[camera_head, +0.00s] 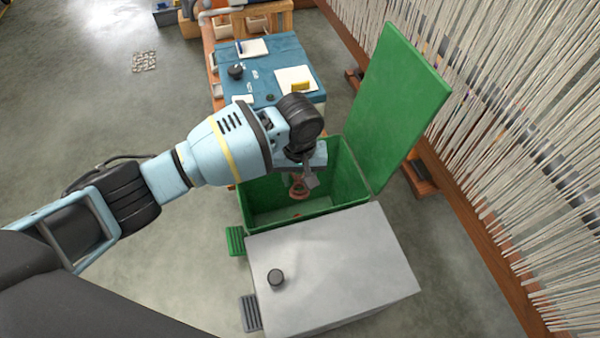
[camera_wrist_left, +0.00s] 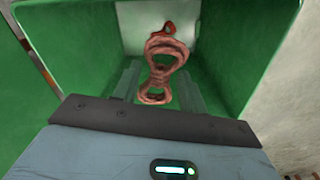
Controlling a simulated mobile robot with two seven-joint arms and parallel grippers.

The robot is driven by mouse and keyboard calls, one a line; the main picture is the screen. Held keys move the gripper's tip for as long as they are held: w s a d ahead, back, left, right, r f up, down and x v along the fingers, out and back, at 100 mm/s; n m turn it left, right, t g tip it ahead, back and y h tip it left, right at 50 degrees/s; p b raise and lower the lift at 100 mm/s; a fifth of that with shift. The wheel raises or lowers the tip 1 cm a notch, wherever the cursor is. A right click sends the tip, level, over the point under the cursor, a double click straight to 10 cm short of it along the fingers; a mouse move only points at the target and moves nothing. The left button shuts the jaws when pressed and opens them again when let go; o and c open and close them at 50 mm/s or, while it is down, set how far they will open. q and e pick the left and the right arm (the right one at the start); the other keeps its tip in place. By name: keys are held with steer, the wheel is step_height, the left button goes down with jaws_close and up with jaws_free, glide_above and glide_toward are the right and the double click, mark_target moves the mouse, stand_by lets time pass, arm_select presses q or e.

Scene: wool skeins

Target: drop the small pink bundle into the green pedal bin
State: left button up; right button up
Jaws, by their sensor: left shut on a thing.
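The green pedal bin (camera_head: 315,207) stands with its lid (camera_head: 392,105) raised, at the centre of the head view. My left gripper (camera_head: 304,183) is over the bin's opening, shut on the small pink bundle (camera_head: 298,188). In the left wrist view the pink bundle (camera_wrist_left: 160,68) is a twisted, figure-eight skein in front of the green bin's inside walls (camera_wrist_left: 235,60). A small reddish thing (camera_wrist_left: 169,28) shows beyond it, on a pale patch in the bin. The fingertips are partly hidden. My right gripper is not in view.
A grey-lidded bin (camera_head: 335,270) with a dark knob stands against the green bin's near side. A blue-topped table (camera_head: 285,62) with papers and small items is behind. Hanging white threads on a wooden frame (camera_head: 455,190) line the right. Open floor lies left.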

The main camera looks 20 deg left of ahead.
mark_target(299, 179)
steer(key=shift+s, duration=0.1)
arm_select(q)
steer(key=o, duration=1)
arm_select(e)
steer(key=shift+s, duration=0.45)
arm_select(q)
steer(key=shift+o, duration=0.2)
step_height(299, 179, up, 8)
steer(key=p, duration=0.4)
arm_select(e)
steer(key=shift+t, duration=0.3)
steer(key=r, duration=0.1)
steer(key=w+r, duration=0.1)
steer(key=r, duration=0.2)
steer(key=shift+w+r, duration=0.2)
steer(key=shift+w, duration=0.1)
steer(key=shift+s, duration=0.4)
arm_select(q)
steer(key=shift+s, duration=0.1)
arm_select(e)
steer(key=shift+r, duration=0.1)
